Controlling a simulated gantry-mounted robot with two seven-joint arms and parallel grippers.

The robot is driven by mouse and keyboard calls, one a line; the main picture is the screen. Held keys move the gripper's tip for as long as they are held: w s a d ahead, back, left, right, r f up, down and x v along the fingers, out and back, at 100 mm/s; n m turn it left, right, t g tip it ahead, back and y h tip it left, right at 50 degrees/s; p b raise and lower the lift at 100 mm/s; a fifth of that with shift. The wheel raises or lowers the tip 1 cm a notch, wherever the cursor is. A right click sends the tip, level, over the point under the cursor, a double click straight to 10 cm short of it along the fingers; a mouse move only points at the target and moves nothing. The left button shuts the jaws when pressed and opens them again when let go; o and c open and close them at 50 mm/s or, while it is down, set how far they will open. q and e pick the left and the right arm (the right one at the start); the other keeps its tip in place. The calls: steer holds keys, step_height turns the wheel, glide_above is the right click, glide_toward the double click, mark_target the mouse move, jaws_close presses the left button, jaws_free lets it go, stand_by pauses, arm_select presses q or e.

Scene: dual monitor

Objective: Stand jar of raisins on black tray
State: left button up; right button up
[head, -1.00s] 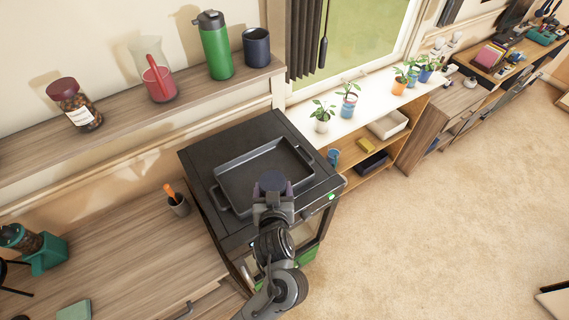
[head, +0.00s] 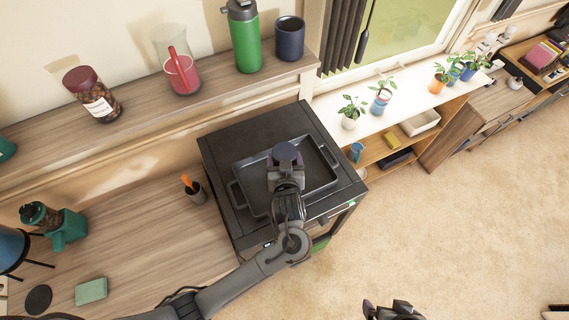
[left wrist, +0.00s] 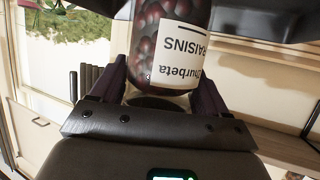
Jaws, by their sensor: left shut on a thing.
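The jar of raisins is held upright over the black tray, and its dark round lid (head: 284,151) shows in the head view. In the left wrist view the jar (left wrist: 170,40) appears upside down, with dark raisins and a white "RAISINS" label. My left gripper (head: 286,168) is shut on it, one finger on each side. The black tray (head: 255,208) lies on a black cabinet. The jar's base is hidden in the head view, so I cannot tell whether it touches the tray. A dark part, seemingly my right gripper (head: 394,311), shows at the bottom edge.
A wall shelf (head: 160,112) holds another jar (head: 92,94), a pink pitcher (head: 183,73), a green bottle (head: 244,38) and a dark cup (head: 288,38). Potted plants stand on the right.

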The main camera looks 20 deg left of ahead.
arm_select(q)
steer(key=shift+f, duration=1.4)
steer(key=shift+f, duration=0.15)
steer(key=o, duration=1.4)
steer(key=shift+c, duration=0.2)
steer(key=shift+r, duration=0.2)
steer(key=v, duration=1.2)
steer(key=shift+f, duration=0.15)
